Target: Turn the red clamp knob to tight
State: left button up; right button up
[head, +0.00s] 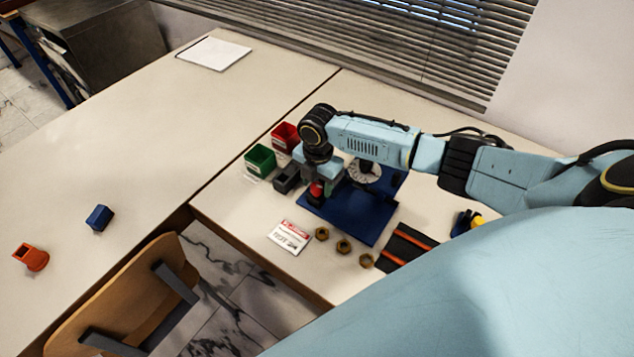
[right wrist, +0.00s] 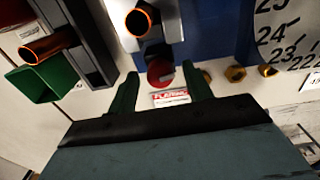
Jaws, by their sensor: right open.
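The red clamp knob (head: 316,189) is on the blue base plate (head: 363,228) of the gauge rig, near its left edge. My right gripper (head: 321,186) is over it, pointing down and partly covering it in the head view. In the right wrist view the knob (right wrist: 160,72) shows between the two green fingertips of the open right gripper (right wrist: 159,76), with gaps on both sides. I cannot tell whether the fingers are level with it. The white gauge dial (head: 364,172) stands behind, partly hidden by my arm. My left gripper is not in view.
Green (head: 260,160) and red (head: 285,136) bins and a grey block (head: 287,178) stand left of the rig. A printed card (head: 290,236), brass nuts (head: 344,246) and a dark striped mat (head: 407,246) lie in front.

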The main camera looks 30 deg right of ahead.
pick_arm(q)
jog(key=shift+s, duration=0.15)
pick_arm(e)
jog(key=shift+c, duration=1)
jog(key=c, duration=0.8)
jog(key=shift+o, duration=0.2)
jog(key=shift+r+m+p, duration=0.15)
jog(key=shift+m+p, duration=0.25)
jog(key=shift+p, duration=0.35)
jog(key=shift+m+p, duration=0.45)
jog(key=shift+m, duration=0.05)
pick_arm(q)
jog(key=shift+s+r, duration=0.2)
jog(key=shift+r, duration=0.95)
pick_arm(e)
jog(key=shift+f, duration=0.2)
jog(key=o, duration=1)
jog(key=shift+c, duration=0.2)
